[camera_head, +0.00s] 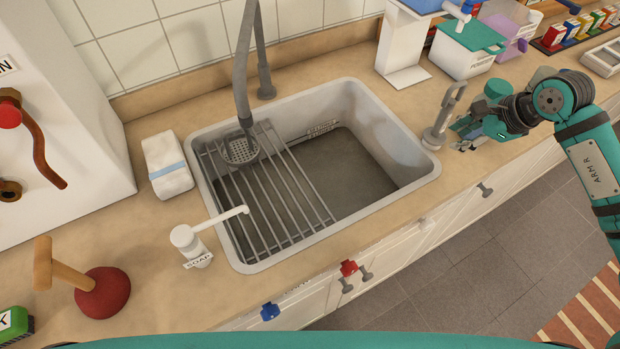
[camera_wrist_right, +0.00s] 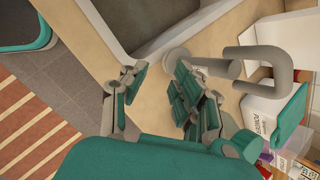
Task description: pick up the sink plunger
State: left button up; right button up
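A plunger (camera_head: 103,292) with a dark red rubber cup and a wooden handle lies tilted on the counter at the lower left in the head view. A grey piece with a loop handle and round base (camera_head: 442,118) stands on the counter by the sink's right corner; it also shows in the wrist view (camera_wrist_right: 265,68). I cannot tell which is the sink plunger. My right gripper (camera_head: 467,142) is just right of the grey piece. In the wrist view its fingers (camera_wrist_right: 160,90) are apart with nothing between them; the grey piece is outside them. My left gripper is not in view.
The sink (camera_head: 350,166) with a rack and faucet fills the middle. A white soap dispenser (camera_head: 190,243) and a wrapped white block (camera_head: 167,165) stand left of it. A white stand (camera_head: 403,50) and a green-lidded box (camera_head: 466,50) are at the back right.

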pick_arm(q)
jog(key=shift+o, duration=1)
